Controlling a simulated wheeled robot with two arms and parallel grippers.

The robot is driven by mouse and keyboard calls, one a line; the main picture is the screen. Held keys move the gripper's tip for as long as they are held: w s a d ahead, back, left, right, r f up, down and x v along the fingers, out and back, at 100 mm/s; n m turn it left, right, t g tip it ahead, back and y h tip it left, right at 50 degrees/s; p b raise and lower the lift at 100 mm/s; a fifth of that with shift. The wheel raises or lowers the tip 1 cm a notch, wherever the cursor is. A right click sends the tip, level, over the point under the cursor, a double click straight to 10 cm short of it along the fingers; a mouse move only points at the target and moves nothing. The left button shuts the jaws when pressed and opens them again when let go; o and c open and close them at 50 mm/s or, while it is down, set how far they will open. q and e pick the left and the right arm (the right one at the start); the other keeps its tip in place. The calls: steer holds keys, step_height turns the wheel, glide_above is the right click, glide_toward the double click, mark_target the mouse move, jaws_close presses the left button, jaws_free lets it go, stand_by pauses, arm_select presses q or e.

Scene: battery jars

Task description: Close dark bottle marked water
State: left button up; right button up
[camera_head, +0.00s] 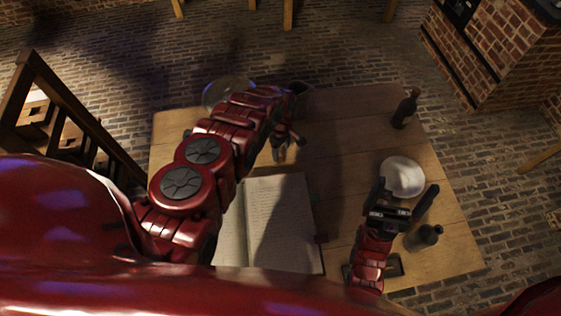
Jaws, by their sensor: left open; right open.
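One dark bottle (405,108) stands upright near the far right corner of the wooden table. A second dark bottle (427,236) stands at the right front, just beyond my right gripper's wrist. Any marking is too small to read, so I cannot tell which is marked water. I cannot make out a separate cap.
An open book (284,217) lies at the front. A clear round glass vessel (226,92) stands at the far left, partly behind my arm. The table's centre right is clear.

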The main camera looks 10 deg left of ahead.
mark_target(281, 160)
arm_select(q)
steer(key=f+b, duration=0.2)
steer(key=f, duration=0.1)
steer(key=f+b, duration=0.1)
steer(key=f, duration=0.1)
steer(key=shift+s+f+b, duration=0.25)
steer(key=shift+b, duration=0.15)
steer(key=shift+r, duration=0.1)
jaws_close()
